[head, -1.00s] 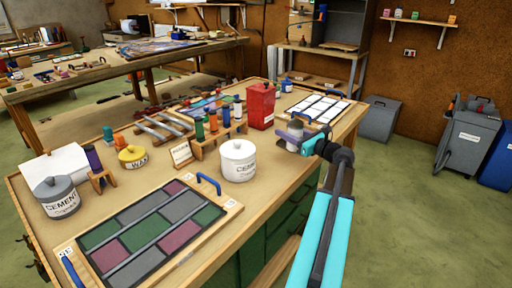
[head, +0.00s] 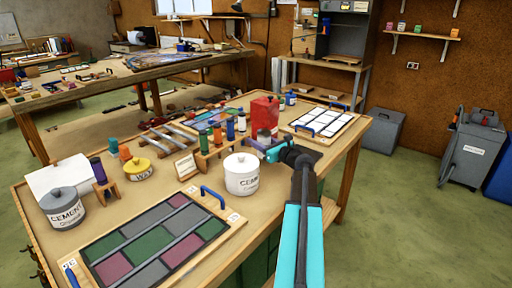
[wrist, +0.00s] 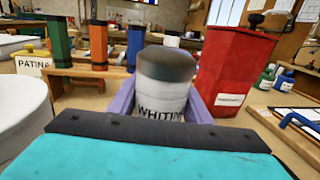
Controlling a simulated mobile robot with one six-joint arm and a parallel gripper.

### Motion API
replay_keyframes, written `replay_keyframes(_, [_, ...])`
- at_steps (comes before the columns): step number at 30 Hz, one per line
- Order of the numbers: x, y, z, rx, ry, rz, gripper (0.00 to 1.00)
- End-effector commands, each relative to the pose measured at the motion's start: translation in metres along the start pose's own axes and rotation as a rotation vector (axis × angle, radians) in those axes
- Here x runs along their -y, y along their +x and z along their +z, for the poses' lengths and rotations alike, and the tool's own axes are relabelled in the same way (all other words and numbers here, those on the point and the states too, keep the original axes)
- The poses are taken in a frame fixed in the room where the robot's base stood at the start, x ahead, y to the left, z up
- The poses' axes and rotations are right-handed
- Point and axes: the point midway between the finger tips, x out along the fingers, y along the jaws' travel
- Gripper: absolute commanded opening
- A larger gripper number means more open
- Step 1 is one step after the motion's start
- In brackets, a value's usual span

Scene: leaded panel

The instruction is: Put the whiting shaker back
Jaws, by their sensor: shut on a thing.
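The whiting shaker (wrist: 165,85) is a white cylinder with a dark grey top and the lettering "WHITIN" visible in the wrist view. My gripper (wrist: 163,108) is shut on it, with a purple finger along each side. In the head view my gripper (head: 264,145) is over the right part of the workbench, and the shaker (head: 264,135) shows only partly behind it. The shaker looks upright. I cannot tell whether its base touches the bench.
A red container (head: 265,111) stands close behind the shaker. A tray of white panes (head: 319,121) lies right of the red container. The leaded panel (head: 155,238) lies in front.

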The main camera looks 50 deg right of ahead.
Motion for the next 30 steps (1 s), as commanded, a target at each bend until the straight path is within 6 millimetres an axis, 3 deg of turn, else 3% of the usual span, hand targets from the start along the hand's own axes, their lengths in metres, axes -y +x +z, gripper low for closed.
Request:
replay_keyframes(4, [-0.003,0.009,0.0,0.001,0.001,0.0,0.15])
replay_keyframes(15, [-0.004,0.009,-0.002,0.001,0.001,0.001,0.15])
replay_keyframes(25, [-0.004,0.009,-0.031,0.0,0.002,0.001,0.15])
replay_keyframes(30, [-0.004,0.009,-0.036,0.001,0.002,0.002,0.15])
